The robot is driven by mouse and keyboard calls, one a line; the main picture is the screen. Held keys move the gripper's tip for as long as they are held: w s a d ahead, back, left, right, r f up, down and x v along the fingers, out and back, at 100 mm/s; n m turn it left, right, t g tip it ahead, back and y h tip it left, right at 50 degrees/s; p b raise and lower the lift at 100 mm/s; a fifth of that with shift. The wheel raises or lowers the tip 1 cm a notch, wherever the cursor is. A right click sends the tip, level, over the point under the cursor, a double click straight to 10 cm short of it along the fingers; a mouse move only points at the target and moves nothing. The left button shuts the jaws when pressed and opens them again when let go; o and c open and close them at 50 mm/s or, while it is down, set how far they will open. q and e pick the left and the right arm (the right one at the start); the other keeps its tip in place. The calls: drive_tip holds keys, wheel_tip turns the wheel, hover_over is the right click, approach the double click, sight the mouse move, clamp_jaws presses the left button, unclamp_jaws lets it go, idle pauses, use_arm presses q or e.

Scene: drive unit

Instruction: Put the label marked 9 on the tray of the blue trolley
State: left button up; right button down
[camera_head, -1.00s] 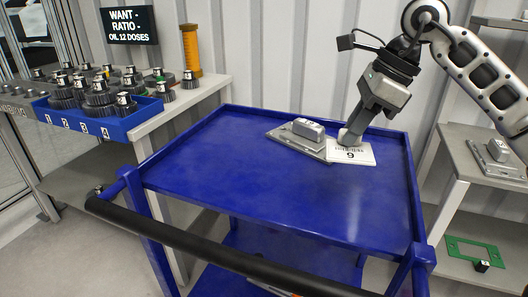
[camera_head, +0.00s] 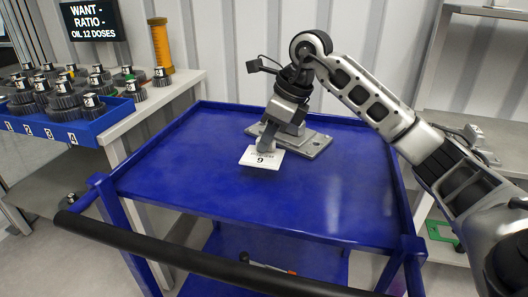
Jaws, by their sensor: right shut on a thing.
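The white label (camera_head: 262,158) has a 9 that reads upside down from here, like a 6. My right gripper (camera_head: 266,146) is shut on the label's far edge and points down over the blue tray. The label is at or just above the surface; I cannot tell if it touches. The blue trolley (camera_head: 330,190) has a raised rim and a dark push handle in front. My left gripper is not in view.
At the left, a bench holds a blue bin (camera_head: 70,132) of dark gears and an orange cylinder (camera_head: 160,45). A shelf (camera_head: 505,150) with a grey part stands at the right. A tool (camera_head: 268,268) lies on the lower shelf. The tray's front is bare.

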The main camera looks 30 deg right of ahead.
drive_tip(key=shift+w+a+f, duration=0.15)
drive_tip(key=shift+w+f, duration=0.05)
drive_tip(key=shift+f, duration=0.1)
drive_tip(key=shift+w+a+f, duration=0.1)
drive_tip(key=shift+w+f, duration=0.05)
drive_tip(key=shift+f, duration=1.55)
drive_tip(key=shift+f, duration=0.1)
drive_tip(key=c, duration=1.3)
unclamp_jaws()
drive_tip(key=p+v, duration=0.1)
drive_tip(key=v, duration=1.1)
